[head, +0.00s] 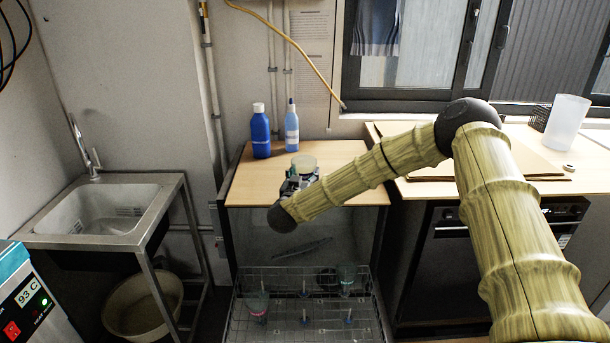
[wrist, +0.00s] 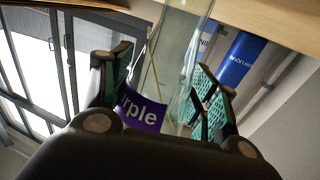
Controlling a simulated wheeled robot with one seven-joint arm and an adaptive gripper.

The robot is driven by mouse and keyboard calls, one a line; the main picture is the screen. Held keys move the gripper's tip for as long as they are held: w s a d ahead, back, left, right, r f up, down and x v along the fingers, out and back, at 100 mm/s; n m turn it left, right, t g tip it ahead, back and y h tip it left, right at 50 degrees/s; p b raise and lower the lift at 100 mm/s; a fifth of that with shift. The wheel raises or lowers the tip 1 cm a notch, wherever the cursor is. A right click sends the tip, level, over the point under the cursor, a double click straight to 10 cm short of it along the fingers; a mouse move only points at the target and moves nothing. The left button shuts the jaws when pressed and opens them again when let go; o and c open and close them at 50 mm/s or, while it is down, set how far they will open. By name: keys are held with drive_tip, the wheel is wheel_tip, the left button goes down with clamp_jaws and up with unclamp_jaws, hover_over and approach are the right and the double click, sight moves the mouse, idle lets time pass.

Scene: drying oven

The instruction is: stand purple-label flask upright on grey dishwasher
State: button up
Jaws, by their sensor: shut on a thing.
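The purple-label flask is clear glass. In the wrist view the flask (wrist: 172,50) stands between my two green-padded fingers, with its purple label (wrist: 140,110) reading "rple". In the head view only the flask's pale round upper part (head: 304,162) shows above my gripper (head: 300,181). My gripper is shut on the flask, over the wooden top of the grey dishwasher (head: 250,187). The flask looks about upright in the head view. Its base is hidden by my gripper and arm, so I cannot tell whether it touches the top.
A dark blue bottle (head: 261,136) and a light blue bottle (head: 292,132) stand behind the flask on the same top. The dishwasher's wire rack (head: 283,332) is pulled out below, with several glass items. A sink (head: 95,222) stands at left; a counter with a beaker (head: 565,125) at right.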

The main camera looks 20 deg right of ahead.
sight(304, 165)
drive_tip(key=shift+r, duration=0.85)
wheel_tip(304, 165, up, 2)
drive_tip(key=shift+b, duration=0.45)
drive_tip(key=r+b+v, duration=0.1)
drive_tip(key=b+v, duration=0.1)
drive_tip(key=v, duration=1.4)
drive_tip(key=shift+w+a, duration=0.2)
drive_tip(key=shift+a, duration=0.2)
drive_tip(key=shift+r, duration=0.2)
wheel_tip(304, 165, up, 7)
drive_tip(key=p, duration=0.5)
drive_tip(key=shift+f, duration=0.25)
drive_tip(key=m+b, duration=0.8)
drive_tip(key=m, duration=0.1)
